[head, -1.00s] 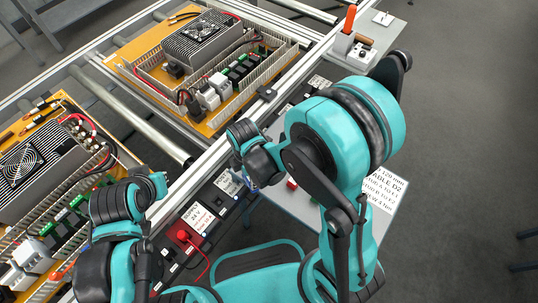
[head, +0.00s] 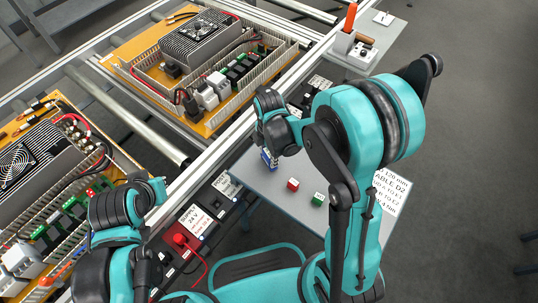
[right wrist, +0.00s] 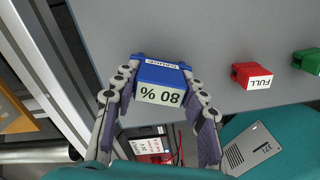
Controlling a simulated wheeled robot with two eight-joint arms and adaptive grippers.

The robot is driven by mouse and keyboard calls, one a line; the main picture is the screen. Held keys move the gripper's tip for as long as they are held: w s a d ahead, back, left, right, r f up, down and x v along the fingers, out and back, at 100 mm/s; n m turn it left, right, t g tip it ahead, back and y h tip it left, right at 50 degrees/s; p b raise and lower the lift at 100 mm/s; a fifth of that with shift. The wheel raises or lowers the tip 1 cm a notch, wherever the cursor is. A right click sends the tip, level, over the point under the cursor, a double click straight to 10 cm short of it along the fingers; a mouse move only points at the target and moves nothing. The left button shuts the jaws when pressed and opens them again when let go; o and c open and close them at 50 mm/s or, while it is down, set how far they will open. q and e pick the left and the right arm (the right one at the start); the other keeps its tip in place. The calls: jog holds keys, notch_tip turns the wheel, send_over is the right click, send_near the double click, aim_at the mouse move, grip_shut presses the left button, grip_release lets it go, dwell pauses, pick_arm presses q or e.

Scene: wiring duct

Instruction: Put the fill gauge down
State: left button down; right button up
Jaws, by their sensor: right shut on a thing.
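The fill gauge is a small blue block with a white face reading "80 %" (right wrist: 160,82). In the right wrist view it sits between the two fingers of my right gripper (right wrist: 162,100), which is shut on it. In the head view the blue gauge (head: 269,160) shows just below my right gripper (head: 270,154), over the left part of the grey side table (head: 262,190). I cannot tell whether its underside touches the table. My left arm is at the lower left of the head view; its fingers do not show.
A red block marked "FULL" (right wrist: 252,76) and a green block (right wrist: 308,61) stand on the table to the right of the gauge. A printed sheet (head: 391,193) lies at the table's right. The supply strip (head: 192,222) and frame rail run along its left.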

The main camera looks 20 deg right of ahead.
jog(key=shift+f, duration=0.1)
jog(key=o, duration=1.1)
